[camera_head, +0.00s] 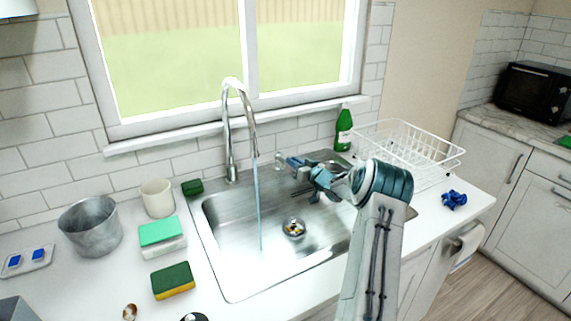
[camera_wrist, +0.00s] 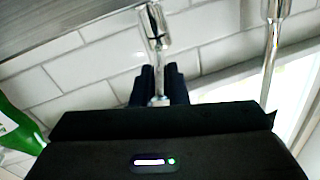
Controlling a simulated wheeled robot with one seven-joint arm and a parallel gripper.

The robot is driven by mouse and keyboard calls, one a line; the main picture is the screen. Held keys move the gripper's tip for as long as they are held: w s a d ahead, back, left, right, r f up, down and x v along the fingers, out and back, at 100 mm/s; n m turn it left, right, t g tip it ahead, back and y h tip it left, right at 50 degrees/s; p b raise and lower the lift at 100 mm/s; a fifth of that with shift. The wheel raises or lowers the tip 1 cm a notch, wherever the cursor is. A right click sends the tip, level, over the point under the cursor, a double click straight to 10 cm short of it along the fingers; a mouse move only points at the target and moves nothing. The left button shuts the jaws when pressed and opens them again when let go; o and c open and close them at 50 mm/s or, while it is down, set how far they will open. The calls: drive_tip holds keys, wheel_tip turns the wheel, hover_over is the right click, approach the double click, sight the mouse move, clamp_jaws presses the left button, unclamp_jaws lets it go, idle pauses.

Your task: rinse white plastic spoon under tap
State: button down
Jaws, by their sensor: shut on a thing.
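The chrome tap (camera_head: 229,130) stands behind the steel sink, and a stream of water (camera_head: 257,200) runs from its spout into the basin (camera_head: 225,225). My gripper (camera_head: 292,163) is at the back of the sink, right of the tap. In the wrist view its dark fingers (camera_wrist: 160,85) are shut on the thin lever of a chrome tap handle (camera_wrist: 154,25). The tap's column (camera_wrist: 272,50) also shows at the right there. I cannot make out a white plastic spoon in either view.
A green bottle (camera_head: 344,128) and a white dish rack (camera_head: 440,150) stand to the right. A metal pot (camera_head: 90,227), a cup (camera_head: 158,198) and sponges (camera_head: 173,280) are on the left counter. A drain (camera_head: 293,228) shows in the basin. My arm covers the sink's right side.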

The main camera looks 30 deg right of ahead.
drive_tip(key=shift+r, duration=0.15)
drive_tip(key=c, duration=1.4)
unclamp_jaws()
drive_tip(key=shift+c, duration=0.2)
drive_tip(key=b+v, duration=0.2)
drive_tip(key=v, duration=1.1)
drive_tip(key=shift+s, duration=0.4)
drive_tip(key=shift+d, duration=0.1)
